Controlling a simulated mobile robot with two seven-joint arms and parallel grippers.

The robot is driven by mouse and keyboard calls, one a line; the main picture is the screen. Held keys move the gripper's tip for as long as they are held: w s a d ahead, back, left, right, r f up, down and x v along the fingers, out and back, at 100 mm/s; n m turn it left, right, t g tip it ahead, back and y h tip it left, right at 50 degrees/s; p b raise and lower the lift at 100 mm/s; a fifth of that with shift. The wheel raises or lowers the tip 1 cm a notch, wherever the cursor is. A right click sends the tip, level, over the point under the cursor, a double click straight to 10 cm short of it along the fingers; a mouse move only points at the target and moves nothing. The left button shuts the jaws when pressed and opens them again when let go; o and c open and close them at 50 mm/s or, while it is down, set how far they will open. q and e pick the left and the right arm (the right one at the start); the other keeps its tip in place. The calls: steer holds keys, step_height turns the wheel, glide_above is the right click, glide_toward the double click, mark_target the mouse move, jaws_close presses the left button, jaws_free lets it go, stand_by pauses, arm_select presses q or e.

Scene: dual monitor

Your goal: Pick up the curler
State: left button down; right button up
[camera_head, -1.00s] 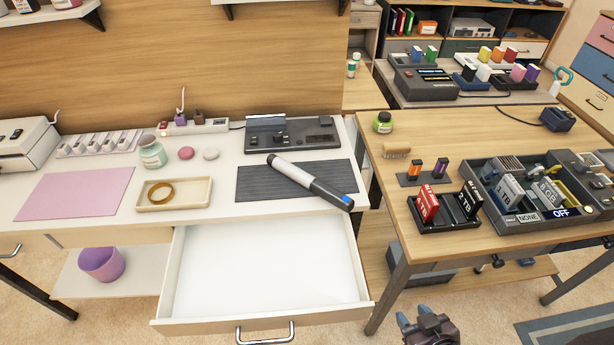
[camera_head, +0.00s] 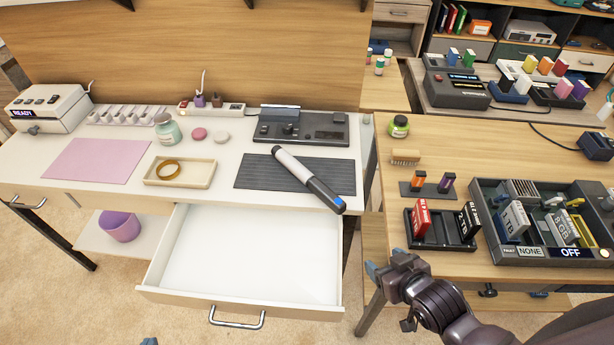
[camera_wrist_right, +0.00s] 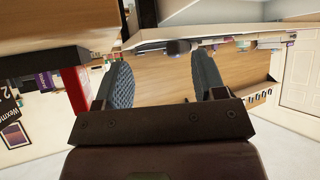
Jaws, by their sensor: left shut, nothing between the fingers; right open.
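The curler (camera_head: 308,180), a white rod with a black handle and a blue end, lies slanted on a dark grey ribbed mat (camera_head: 254,172) on the white desk. Its blue end reaches past the mat's front right corner, over the open drawer's right side. My right gripper (camera_head: 382,266) is open and empty, in front of and to the right of the curler, apart from it. Only a tip of my left gripper (camera_head: 149,341) shows at the bottom edge, far from the curler.
An open, empty white drawer (camera_head: 250,255) juts out below the curler. A grey device (camera_head: 335,128) stands behind the mat. A tray with a ring (camera_head: 205,183) sits to the left. The wooden table (camera_head: 450,265) on the right holds drive racks and a box.

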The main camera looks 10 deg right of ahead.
steer(key=w+a+r+n+t+y+p, duration=0.1)
steer(key=w+a+r+n+y, duration=0.15)
steer(key=w, duration=0.45)
steer(key=y, duration=0.2)
glide_toward(332, 196)
steer(key=shift+n, duration=0.35)
steer(key=b+x, duration=0.1)
steer(key=x, duration=0.8)
steer(key=shift+s+d+f, duration=0.1)
steer(key=shift+w+f, duration=0.1)
steer(key=shift+w, duration=0.25)
jaws_close()
